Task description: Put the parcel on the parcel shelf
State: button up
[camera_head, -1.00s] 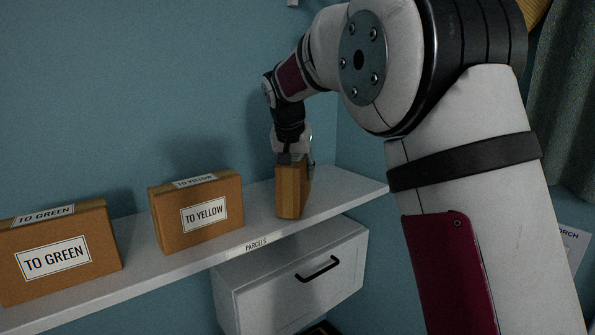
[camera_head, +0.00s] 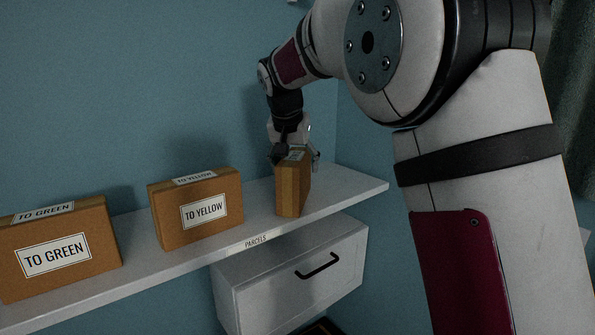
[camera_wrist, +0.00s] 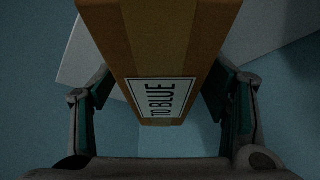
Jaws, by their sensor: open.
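The parcel (camera_head: 293,190) is a brown box with a paler tape strip, standing upright on the parcel shelf (camera_head: 345,190), near its right end. In the wrist view the parcel (camera_wrist: 160,45) shows a white label reading TO BLUE. My gripper (camera_head: 296,160) is open at the parcel's top, with its fingers spread apart. In the wrist view the gripper (camera_wrist: 160,100) has one finger on each side of the parcel, with gaps between. The shelf edge carries a PARCELS label.
A TO YELLOW box (camera_head: 170,228) stands left of the parcel on the shelf, with a gap between. A TO GREEN box (camera_head: 95,255) stands farther left. A white drawer unit (camera_head: 340,265) is below the shelf. The blue wall (camera_head: 100,90) is behind.

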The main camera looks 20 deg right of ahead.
jog(key=shift+m, duration=0.3)
jog(key=v, duration=0.9)
jog(key=shift+s, duration=0.3)
jog(key=s+d+f+n+y, duration=0.1)
jog(key=s+d+n+y, duration=0.15)
jog(key=s, duration=1.35)
jog(key=s+f+n, duration=0.2)
jog(key=s+f, duration=0.4)
jog(key=s, duration=0.3)
jog(key=s+f+n+b, duration=0.1)
jog(key=s+f, duration=0.5)
jog(key=s, duration=0.3)
jog(key=shift+s+f+n, duration=0.15)
jog(key=shift+s+n, duration=0.2)
jog(key=shift+s, duration=0.05)
jog(key=shift+a, duration=0.1)
